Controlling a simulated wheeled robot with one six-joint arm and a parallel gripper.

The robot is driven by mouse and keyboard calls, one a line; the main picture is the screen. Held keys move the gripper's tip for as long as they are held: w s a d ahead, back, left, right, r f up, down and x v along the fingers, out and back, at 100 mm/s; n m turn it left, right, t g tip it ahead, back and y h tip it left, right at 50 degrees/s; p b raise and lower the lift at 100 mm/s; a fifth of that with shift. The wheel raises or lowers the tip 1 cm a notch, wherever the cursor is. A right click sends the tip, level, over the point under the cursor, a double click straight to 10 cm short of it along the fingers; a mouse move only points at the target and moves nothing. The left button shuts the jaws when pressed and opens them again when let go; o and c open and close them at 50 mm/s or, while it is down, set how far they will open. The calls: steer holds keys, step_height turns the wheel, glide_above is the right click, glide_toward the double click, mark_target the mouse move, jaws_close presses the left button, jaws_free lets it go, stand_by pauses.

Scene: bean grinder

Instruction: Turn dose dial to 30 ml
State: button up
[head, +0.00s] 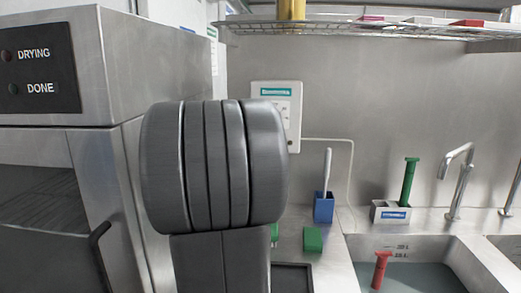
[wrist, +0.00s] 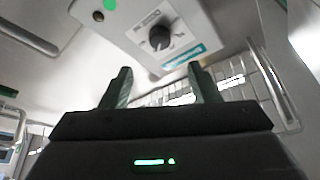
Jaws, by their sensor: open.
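The dose dial (wrist: 159,37) is a round black knob on a pale panel with small markings around it. It shows in the upper middle of the wrist view; I cannot read its setting. My gripper (wrist: 161,84) is open and empty, with its two fingers apart. The dial shows beyond the gap between the fingertips, and neither finger appears to touch it. In the head view a white wall box (head: 291,118) with a green label stands partly behind my arm. No dial can be made out there, and my gripper is hidden.
A steel machine (head: 105,150) with "DRYING" and "DONE" lights stands at left. A wire shelf (head: 370,30) runs above. A blue holder (head: 323,208), a green block (head: 313,239), and a sink (head: 415,270) with a red-handled tool (head: 380,268) are at right.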

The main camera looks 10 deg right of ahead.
steer(key=shift+v, duration=1.75)
steer(key=p+x, duration=0.1)
steer(key=x, duration=1.3)
steer(key=shift+n+p, duration=0.3)
steer(key=shift+p, duration=0.1)
